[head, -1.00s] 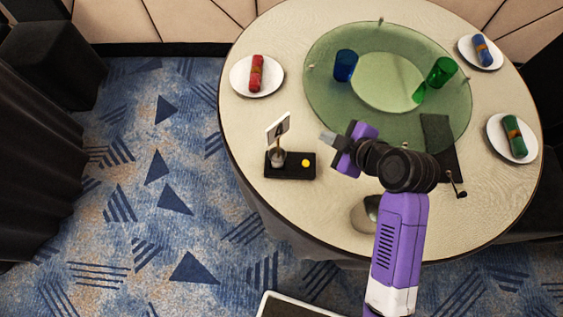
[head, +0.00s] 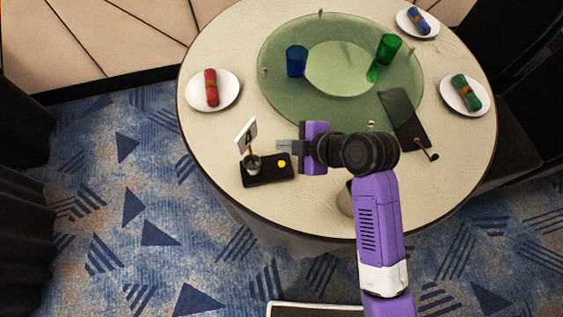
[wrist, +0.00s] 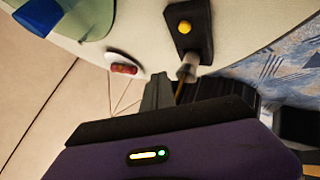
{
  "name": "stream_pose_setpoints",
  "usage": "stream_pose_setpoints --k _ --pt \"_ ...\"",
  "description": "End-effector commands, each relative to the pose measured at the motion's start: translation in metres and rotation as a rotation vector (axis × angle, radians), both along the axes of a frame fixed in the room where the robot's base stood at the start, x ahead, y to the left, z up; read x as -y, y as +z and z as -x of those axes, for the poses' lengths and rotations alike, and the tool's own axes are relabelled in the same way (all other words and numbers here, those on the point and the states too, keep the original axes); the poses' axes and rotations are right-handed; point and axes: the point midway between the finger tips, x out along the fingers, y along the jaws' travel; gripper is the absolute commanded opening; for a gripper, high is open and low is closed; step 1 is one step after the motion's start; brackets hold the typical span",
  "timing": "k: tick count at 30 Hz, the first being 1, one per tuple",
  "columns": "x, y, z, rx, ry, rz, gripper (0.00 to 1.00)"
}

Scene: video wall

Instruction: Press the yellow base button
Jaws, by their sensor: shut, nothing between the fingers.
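The yellow button (head: 281,164) sits on the right part of a small black base (head: 257,175) near the table's front left edge. A card stand (head: 246,140) with a small pot rises from the base's left part. My gripper (head: 282,145) is shut and empty, a little above and behind the button in the head view, apart from it as far as I can tell. In the wrist view the button (wrist: 184,27) and base (wrist: 198,44) lie beyond the grey fingertips (wrist: 158,80), up and to the right.
The round table (head: 225,130) holds a green glass turntable (head: 285,95) with a blue cup (head: 297,61) and a green cup (head: 389,47). Plates with rolled napkins (head: 211,87) stand around it. A dark folder (head: 404,125) lies at the right, and a roundish object is partly hidden behind my arm.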

Motion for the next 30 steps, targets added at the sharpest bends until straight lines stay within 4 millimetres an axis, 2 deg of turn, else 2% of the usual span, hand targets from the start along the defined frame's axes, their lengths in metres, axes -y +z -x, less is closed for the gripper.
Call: stream_pose_setpoints --k 1,15,21,30 --pt "0.000 -0.009 0.000 -0.001 0.000 0.000 0.00" --pt "0.000 -0.069 0.000 -0.001 0.000 0.000 0.00" --pt "0.000 -0.078 0.000 0.000 -0.001 -0.001 0.00" --pt "0.000 -0.078 0.000 -0.001 -0.001 0.000 0.00"
